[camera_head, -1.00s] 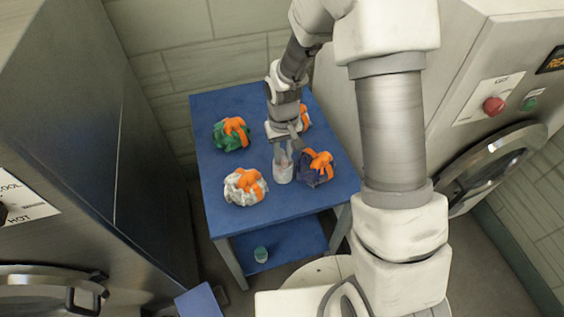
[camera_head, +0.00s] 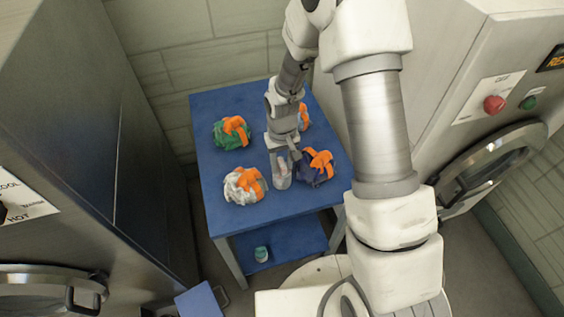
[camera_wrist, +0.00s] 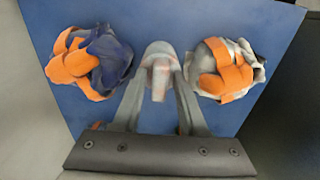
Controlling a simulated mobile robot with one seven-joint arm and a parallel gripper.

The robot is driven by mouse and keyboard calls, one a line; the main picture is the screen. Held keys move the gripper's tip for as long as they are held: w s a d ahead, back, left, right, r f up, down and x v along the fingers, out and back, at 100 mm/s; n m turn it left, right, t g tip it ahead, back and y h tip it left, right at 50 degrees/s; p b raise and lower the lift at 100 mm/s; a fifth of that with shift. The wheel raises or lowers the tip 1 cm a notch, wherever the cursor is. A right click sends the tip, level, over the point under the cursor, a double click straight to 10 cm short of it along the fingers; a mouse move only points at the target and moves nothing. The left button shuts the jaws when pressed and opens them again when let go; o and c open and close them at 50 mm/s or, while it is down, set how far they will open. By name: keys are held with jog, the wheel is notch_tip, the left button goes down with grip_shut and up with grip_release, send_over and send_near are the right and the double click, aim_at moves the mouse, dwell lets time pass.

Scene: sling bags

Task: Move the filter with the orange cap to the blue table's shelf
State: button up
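A clear, whitish filter (camera_head: 283,174) stands upright on the blue table (camera_head: 225,220), between the white and the dark blue bags. A faint reddish-orange tint shows on it in the wrist view (camera_wrist: 160,62); a distinct cap is hard to make out. My gripper (camera_head: 283,158) points down at the filter, and its fingers (camera_wrist: 158,98) are apart, one on each side of it. Contact with the filter cannot be told. The lower blue shelf (camera_head: 290,243) lies under the tabletop.
Bags with orange straps surround the filter: white (camera_head: 244,186), dark blue (camera_head: 316,168), green (camera_head: 232,133), and one partly hidden behind my arm (camera_head: 303,117). A small teal-topped container (camera_head: 262,254) stands on the shelf. Machines flank the table. The shelf's right part looks clear.

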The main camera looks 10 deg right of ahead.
jog(key=shift+o, duration=0.3)
jog(key=shift+r, duration=0.1)
jog(key=shift+r, duration=0.25)
notch_tip(320, 180, up, 19)
jog(key=s+d+t, duration=0.1)
jog(key=s+d, duration=0.1)
jog(key=d, duration=0.1)
jog(key=s+d+r+m+t, duration=0.1)
jog(key=s+d+r+t, duration=0.1)
jog(key=s+r, duration=0.5)
jog(key=s+d+r+m+t, duration=0.1)
jog(key=s+d+r+t, duration=0.1)
jog(key=s+r, duration=0.5)
jog(key=shift+s+d+p, duration=0.35)
jog(key=shift+s+d, duration=0.5)
jog(key=shift+s, duration=0.25)
jog(key=shift+s+d+r+t, duration=0.1)
jog(key=shift+s+t, duration=0.2)
jog(key=shift+s, duration=0.2)
jog(key=shift+c, duration=0.2)
jog(key=shift+s+d, duration=0.1)
jog(key=shift+s, duration=0.05)
